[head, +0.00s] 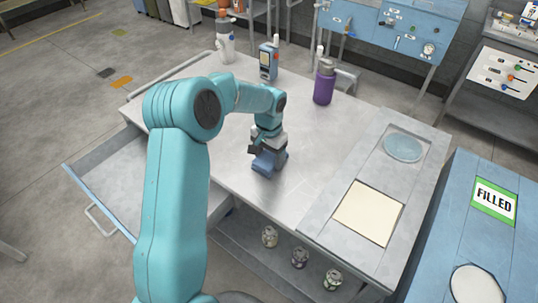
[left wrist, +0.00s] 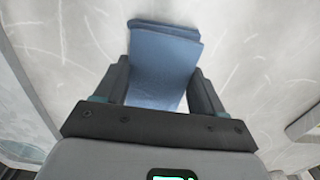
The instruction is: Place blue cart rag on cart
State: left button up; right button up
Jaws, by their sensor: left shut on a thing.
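The blue cart rag (head: 268,163) is a folded blue cloth at the middle of the metal cart top (head: 222,148). It also shows in the left wrist view (left wrist: 160,65), between the two dark fingers. My left gripper (head: 266,152) reaches down over the cart top and is shut on the rag. In the left wrist view my left gripper (left wrist: 160,90) has one finger on each side of the cloth. The rag is at or very near the cart surface; I cannot tell whether it touches. My right gripper is not in view.
A purple bottle (head: 324,84), a blue handheld device (head: 268,61) and a grey bottle (head: 225,42) stand along the cart's back. A cream pad (head: 368,212) and a round blue disc (head: 403,147) lie at the right. An open drawer (head: 120,185) juts out left. Several cans stand on the lower shelf.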

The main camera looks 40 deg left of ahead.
aim_at(269, 157)
pick_arm(q)
jog(key=o, duration=1)
jog(key=shift+a, duration=0.1)
jog(key=shift+o, duration=0.2)
jog(key=shift+r, duration=0.5)
notch_tip(269, 157, up, 11)
jog(key=shift+r, duration=0.15)
